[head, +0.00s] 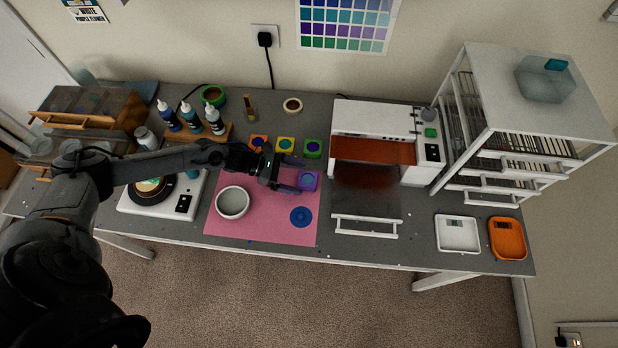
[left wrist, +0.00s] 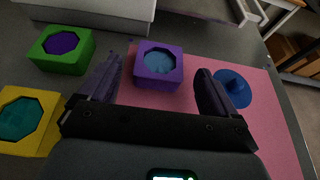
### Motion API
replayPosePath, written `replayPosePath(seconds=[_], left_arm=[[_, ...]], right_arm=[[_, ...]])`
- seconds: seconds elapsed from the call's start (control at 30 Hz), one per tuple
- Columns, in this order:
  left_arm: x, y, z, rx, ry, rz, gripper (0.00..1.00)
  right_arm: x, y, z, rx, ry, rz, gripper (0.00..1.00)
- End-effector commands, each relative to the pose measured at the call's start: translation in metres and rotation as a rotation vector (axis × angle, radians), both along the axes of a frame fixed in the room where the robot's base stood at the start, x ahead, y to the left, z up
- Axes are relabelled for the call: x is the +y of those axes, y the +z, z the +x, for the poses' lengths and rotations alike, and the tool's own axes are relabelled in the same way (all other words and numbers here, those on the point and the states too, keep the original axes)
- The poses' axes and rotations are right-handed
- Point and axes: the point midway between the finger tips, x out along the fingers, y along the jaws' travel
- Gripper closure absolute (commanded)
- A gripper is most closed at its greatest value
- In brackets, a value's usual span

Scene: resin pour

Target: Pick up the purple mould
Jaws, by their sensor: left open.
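The purple mould (head: 308,181) is a small square block with a blue round hollow. It sits near the upper right of the pink mat (head: 270,234). In the left wrist view the purple mould (left wrist: 158,66) lies ahead, in line with the gap between my fingers. My left gripper (head: 291,174) is open and reaches in from the left beside the mould. In the left wrist view my left gripper (left wrist: 157,88) shows both fingers spread, with nothing held between them. My right gripper is not in view.
A green mould (head: 312,148), yellow mould (head: 285,145) and orange mould (head: 258,143) stand behind. A white bowl (head: 233,203) and a blue piece (head: 301,217) are on the mat. A white oven (head: 378,135) with its door down stands to the right.

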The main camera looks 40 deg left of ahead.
Motion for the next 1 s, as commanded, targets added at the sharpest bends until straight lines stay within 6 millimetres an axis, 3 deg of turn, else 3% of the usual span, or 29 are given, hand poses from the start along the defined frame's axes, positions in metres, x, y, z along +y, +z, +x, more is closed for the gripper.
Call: replayPosePath(seconds=[0.23, 0.57, 0.9, 1.0], left_arm=[[-0.016, -0.007, 0.012, -0.001, 0.003, -0.001, 0.08], [-0.019, -0.009, 0.013, 0.001, 0.003, -0.001, 0.10], [-0.019, -0.009, 0.013, 0.001, 0.003, -0.001, 0.62], [-0.019, -0.009, 0.013, 0.000, 0.003, -0.001, 0.64]], right_arm=[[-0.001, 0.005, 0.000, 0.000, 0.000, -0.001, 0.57], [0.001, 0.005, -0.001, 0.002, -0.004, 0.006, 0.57], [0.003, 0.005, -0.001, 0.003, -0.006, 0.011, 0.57], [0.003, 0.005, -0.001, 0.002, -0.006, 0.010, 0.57]])
